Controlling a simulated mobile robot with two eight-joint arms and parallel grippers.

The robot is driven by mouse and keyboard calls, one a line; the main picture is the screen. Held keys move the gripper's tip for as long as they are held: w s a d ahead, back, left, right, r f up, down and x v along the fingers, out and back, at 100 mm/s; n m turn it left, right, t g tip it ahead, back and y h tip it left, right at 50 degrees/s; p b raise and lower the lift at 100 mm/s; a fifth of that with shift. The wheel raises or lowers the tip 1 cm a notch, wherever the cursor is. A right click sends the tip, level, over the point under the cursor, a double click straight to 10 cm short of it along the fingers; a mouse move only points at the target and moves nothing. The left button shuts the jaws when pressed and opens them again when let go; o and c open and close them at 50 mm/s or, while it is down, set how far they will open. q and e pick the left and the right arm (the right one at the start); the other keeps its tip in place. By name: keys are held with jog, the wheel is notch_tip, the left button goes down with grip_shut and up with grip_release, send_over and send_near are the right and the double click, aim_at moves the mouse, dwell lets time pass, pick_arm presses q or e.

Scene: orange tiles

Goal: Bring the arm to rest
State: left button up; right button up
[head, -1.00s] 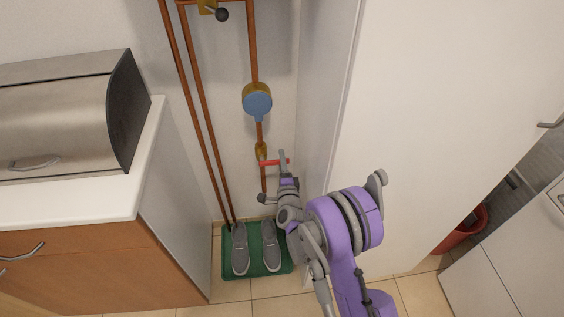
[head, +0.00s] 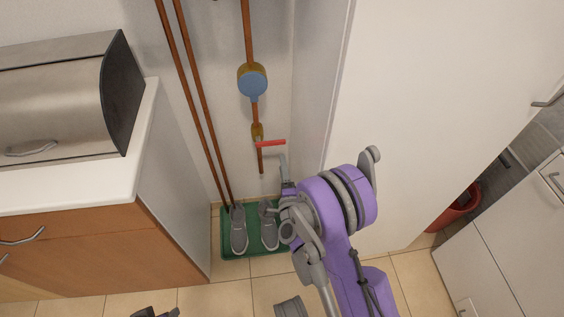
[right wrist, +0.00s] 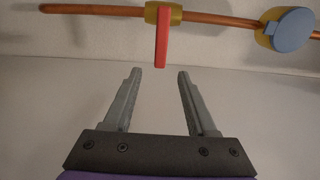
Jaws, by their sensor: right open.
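My right arm, purple and grey, reaches from the bottom of the head view toward the corner. Its gripper (head: 284,170) is partly hidden behind the arm, near the red valve handle (head: 270,143) on the copper pipe. In the right wrist view my right gripper (right wrist: 157,85) has its two fingers wide apart with nothing between them. The red handle (right wrist: 162,40) lies just beyond the fingertips, apart from them. At the bottom edge of the head view, a dark piece and a grey piece show that I cannot identify for sure.
A blue-faced meter (head: 252,82) sits on the pipe. A cabinet with a white top (head: 75,195) is left; a tall white panel (head: 430,110) is right. A red bin (head: 455,210) is far right.

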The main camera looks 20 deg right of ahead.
dwell(0.4)
jog(key=s+a+r+n+g+y, duration=0.5)
jog(key=a+n, duration=0.3)
jog(key=n, duration=0.4)
jog(key=s+d+n+g, duration=0.2)
jog(key=s+n+g, duration=0.7)
jog(key=s, duration=1.6)
pick_arm(q)
notch_tip(320, 180, up, 26)
jog(key=w+t+p, duration=0.1)
jog(key=p, duration=2.1)
jog(key=shift+w+p, duration=0.15)
jog(key=shift+p, duration=0.25)
pick_arm(e)
notch_tip(320, 180, up, 26)
jog(key=w+t, duration=0.2)
jog(key=shift+a, duration=0.2)
